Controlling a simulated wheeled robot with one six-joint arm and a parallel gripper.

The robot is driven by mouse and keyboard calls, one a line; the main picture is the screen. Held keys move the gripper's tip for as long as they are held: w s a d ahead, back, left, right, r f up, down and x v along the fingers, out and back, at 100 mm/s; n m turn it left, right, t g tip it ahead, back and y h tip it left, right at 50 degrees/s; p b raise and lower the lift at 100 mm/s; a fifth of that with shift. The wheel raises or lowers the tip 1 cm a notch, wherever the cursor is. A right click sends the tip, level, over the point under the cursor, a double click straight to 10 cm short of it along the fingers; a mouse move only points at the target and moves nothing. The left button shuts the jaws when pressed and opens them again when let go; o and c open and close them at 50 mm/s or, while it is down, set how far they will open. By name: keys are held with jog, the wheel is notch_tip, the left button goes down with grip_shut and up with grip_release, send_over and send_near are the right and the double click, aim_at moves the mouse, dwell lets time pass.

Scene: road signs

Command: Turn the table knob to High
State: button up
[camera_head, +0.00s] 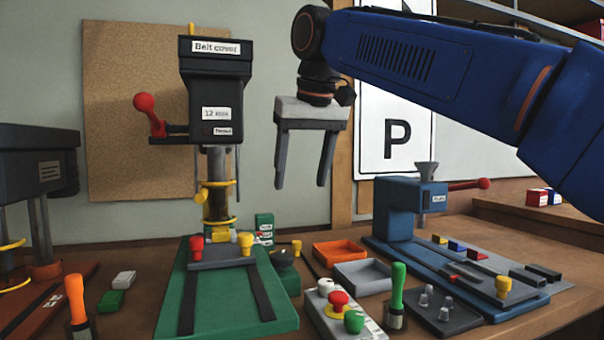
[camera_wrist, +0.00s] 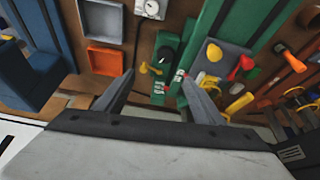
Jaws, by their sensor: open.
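A black round knob (camera_head: 283,257) sits on a green block beside the green machine base; it looks like the table knob, but I cannot be sure. It also shows in the wrist view (camera_wrist: 165,53). Small green plates with white labels (camera_head: 265,229) stand behind it; their words are too small to read. My gripper (camera_head: 300,187) is open and empty, pointing down above and behind the knob area. In the wrist view, the knob lies just beyond the gap between my fingertips (camera_wrist: 157,76), apart from them. The knob's setting cannot be read.
The drill press (camera_head: 215,95) with its red-ended handle (camera_head: 147,105) stands left of my gripper. A blue press (camera_head: 400,208) stands to the right. An orange tray (camera_head: 339,251), a grey tray (camera_head: 363,275) and a button box (camera_head: 338,312) lie in front on the bench.

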jog(key=shift+r, duration=0.1)
jog(key=v, duration=1.1)
jog(key=shift+r, duration=0.35)
jog(key=shift+s, duration=0.15)
jog(key=shift+c, duration=0.2)
